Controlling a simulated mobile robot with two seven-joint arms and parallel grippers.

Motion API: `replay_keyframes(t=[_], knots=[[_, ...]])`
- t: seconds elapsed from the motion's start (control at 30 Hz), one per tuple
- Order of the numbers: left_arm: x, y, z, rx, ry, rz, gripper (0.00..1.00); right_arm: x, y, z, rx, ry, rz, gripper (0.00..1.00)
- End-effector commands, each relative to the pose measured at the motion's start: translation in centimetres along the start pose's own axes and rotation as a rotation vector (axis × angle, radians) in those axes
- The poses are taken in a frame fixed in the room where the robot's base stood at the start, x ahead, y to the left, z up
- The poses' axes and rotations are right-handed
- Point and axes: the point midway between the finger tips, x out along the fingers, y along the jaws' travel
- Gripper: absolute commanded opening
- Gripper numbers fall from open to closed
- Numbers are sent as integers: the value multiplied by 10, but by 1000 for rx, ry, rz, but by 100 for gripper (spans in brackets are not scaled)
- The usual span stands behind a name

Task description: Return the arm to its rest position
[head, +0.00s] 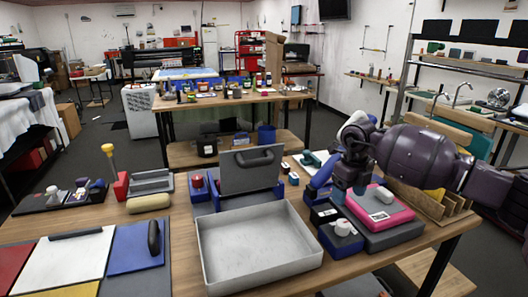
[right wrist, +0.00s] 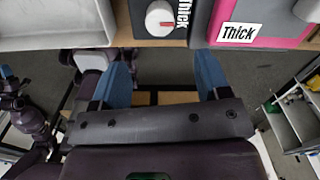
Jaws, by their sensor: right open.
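My right arm (head: 415,158) comes in from the right over the right part of the wooden table. My right gripper (head: 350,190) points down with its blue fingers apart, above the boxes at the table's right. In the right wrist view the two blue fingers of the right gripper (right wrist: 162,62) stand wide apart with nothing between them. The table's edge and the device fronts lie just beyond the fingertips. The left gripper is in neither view.
A dark blue box with a white knob (head: 342,228) and a pink-topped device (head: 382,212) lie close under the right gripper. A grey empty tray (head: 206,262) is at the front middle. Wooden slotted racks (head: 437,203) stand below the right forearm.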

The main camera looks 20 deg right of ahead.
Motion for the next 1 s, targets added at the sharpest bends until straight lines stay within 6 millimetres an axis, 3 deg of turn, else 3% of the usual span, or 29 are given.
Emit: replay_keyframes(t=[0.17,0.27,0.4,0.5,0.63,0.8,1.0], knots=[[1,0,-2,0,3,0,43,16,25,4,-31,-40,84,69],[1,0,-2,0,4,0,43,37,68,8,-66,-113,233,69],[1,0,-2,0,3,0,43,58,143,11,-78,-257,523,69],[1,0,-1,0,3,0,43,59,190,9,-45,-360,731,69],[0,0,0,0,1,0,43,48,238,6,55,-491,993,69],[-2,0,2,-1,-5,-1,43,25,270,0,276,-651,1299,69],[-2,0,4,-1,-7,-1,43,3,266,-9,660,-810,1577,69]])
